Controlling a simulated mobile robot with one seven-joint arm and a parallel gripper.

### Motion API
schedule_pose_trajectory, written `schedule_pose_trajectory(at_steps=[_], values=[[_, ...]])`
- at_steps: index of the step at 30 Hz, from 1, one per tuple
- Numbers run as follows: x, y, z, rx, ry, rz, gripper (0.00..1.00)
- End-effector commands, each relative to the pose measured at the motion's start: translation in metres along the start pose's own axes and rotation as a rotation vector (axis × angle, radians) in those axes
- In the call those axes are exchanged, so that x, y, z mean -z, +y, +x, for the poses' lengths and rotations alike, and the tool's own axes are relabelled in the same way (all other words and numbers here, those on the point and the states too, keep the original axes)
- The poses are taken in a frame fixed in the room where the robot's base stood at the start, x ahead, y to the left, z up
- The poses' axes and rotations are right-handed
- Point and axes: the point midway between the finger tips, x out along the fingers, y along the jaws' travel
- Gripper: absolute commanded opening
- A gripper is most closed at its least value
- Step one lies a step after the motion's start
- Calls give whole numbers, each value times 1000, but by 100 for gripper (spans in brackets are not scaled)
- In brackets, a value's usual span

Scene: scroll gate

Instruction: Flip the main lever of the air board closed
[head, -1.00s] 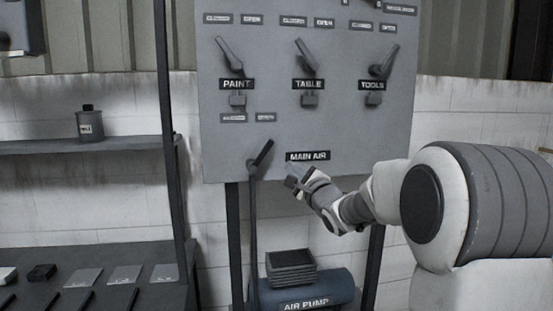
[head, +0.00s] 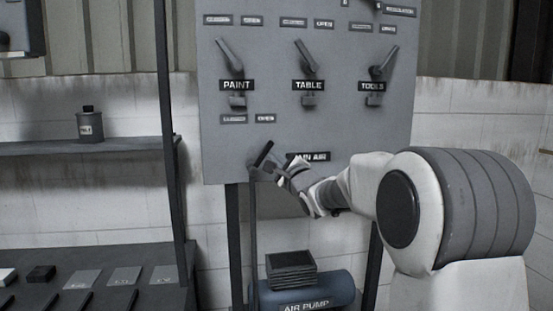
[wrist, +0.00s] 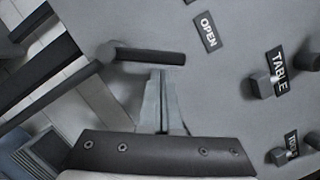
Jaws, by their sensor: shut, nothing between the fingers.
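The main lever (head: 263,154) is a dark handle on the lower left of the grey air board (head: 220,150). It tilts up and to the right from its pivot, towards the small OPEN label (head: 265,118). In the wrist view the lever handle (wrist: 150,57) runs across the picture from its round pivot at left. My gripper (head: 275,173) is shut and empty, low and to the right of the lever. In the wrist view its fingertips (wrist: 160,73) are just beside the handle; I cannot tell whether they touch it.
The MAIN AIR label (head: 308,156) is partly behind my arm. The PAINT lever (head: 229,55), TABLE lever (head: 306,55) and TOOLS lever (head: 385,62) sit higher on the board. The air pump (head: 310,292) stands below. A dark post (head: 172,120) rises left of the board.

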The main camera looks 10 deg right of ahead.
Motion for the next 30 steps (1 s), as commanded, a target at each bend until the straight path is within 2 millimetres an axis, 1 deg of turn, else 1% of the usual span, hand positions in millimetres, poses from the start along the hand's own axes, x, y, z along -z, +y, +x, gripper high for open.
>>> schedule_pose_trajectory(at_steps=[20,30], values=[[-8,-4,2,-29,-1,-116,0],[-18,-7,4,-52,-4,-207,0]])
